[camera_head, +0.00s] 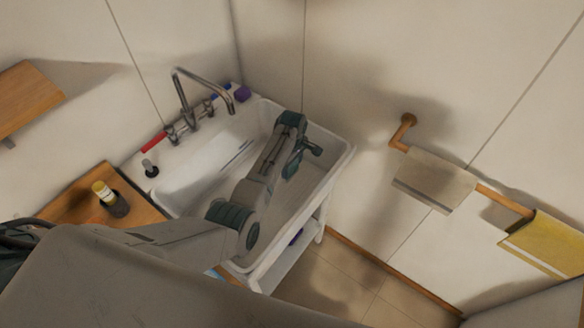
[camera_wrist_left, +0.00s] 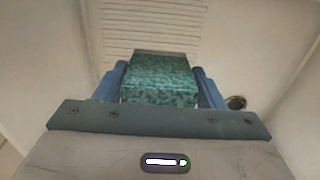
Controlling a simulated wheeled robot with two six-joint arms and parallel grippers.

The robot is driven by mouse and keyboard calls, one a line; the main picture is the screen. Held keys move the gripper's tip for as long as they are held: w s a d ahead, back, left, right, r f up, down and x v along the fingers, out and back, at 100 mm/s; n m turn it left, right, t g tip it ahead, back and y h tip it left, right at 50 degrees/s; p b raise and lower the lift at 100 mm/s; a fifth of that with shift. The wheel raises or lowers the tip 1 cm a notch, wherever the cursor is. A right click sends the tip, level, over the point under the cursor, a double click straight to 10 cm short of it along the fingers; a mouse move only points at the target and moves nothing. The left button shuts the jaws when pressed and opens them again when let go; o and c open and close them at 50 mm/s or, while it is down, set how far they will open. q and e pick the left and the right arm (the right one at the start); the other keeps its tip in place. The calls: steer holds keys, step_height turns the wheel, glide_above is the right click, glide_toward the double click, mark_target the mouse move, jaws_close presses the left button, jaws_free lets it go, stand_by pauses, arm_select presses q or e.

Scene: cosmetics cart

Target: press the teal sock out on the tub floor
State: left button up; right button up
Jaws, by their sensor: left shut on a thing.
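The teal sock (camera_wrist_left: 160,80) is a speckled block of cloth between the two blue fingers of my left gripper (camera_wrist_left: 160,72) in the left wrist view. The fingers are shut on its sides. In the head view my left arm reaches into the white tub (camera_head: 178,187), with the left gripper (camera_head: 308,149) low inside its right part. The sock cannot be clearly made out there. A ridged pale surface (camera_wrist_left: 146,24) lies beyond the sock in the wrist view. Whether the sock touches the tub floor cannot be told. My right gripper is not in view.
A tall metal faucet (camera_head: 181,94) rises at the tub's back left edge. A beige towel (camera_head: 434,181) hangs at right.

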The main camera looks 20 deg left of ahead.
arm_select(q)
steer(key=shift+r, duration=2.65)
